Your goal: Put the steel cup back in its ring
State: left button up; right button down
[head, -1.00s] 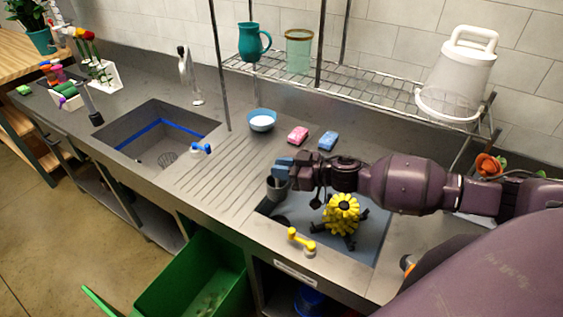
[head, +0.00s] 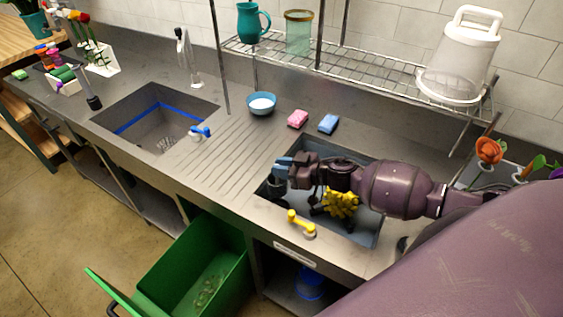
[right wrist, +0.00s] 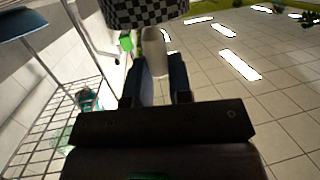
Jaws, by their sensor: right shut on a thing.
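The steel cup (head: 276,188) is a small dark grey cup, roughly upright at the left edge of the right basin. My right gripper (head: 283,168), with blue fingertips, is shut on its upper part. In the right wrist view, a pale piece (right wrist: 154,52) lies between the blue fingers, below a checkered surface at the top edge; I cannot tell how they belong to the cup. The ring is not clearly visible, and I cannot tell whether the cup is inside it. My left gripper is not in view.
A yellow-handled tap (head: 301,223) is close in front of the cup. Pink (head: 297,118) and blue (head: 328,123) sponges lie behind. The ribbed drainboard (head: 228,160) is clear.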

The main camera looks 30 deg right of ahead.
aim_at(282, 190)
jog(key=shift+f, duration=1.15)
jog(key=shift+f+b, duration=0.6)
jog(key=shift+b, duration=0.1)
jog(key=shift+f+b, duration=0.9)
jog(key=shift+f, duration=0.15)
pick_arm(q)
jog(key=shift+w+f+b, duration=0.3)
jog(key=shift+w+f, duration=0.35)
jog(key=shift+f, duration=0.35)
pick_arm(e)
jog(key=shift+f, duration=0.6)
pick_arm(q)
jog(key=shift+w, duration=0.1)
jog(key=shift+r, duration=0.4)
pick_arm(e)
jog(key=shift+s, duration=0.1)
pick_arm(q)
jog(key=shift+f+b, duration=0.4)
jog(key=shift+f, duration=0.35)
pick_arm(e)
jog(key=shift+f, duration=1.45)
jog(key=c, duration=0.9)
grip_release()
jog(key=shift+c, duration=0.2)
